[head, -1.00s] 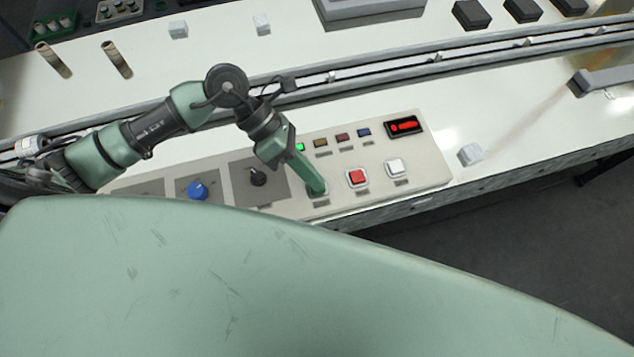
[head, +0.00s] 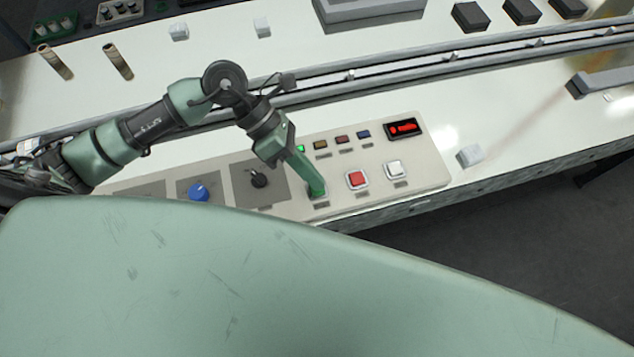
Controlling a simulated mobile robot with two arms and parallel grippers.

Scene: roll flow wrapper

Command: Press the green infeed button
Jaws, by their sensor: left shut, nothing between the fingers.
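The grey control panel (head: 437,178) lies along the front of the white table. My left gripper (head: 317,191) is shut and empty, pointing down at the panel left of the red button (head: 357,179). Its fingertips cover the spot where a button in this row would be, so the green button is hidden or cannot be told from the green fingers. Whether the tips touch or press anything cannot be told. A small green light (head: 301,149) glows in the upper row. My right gripper is not in view.
Behind runs a conveyor (head: 410,65) carrying small pieces.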

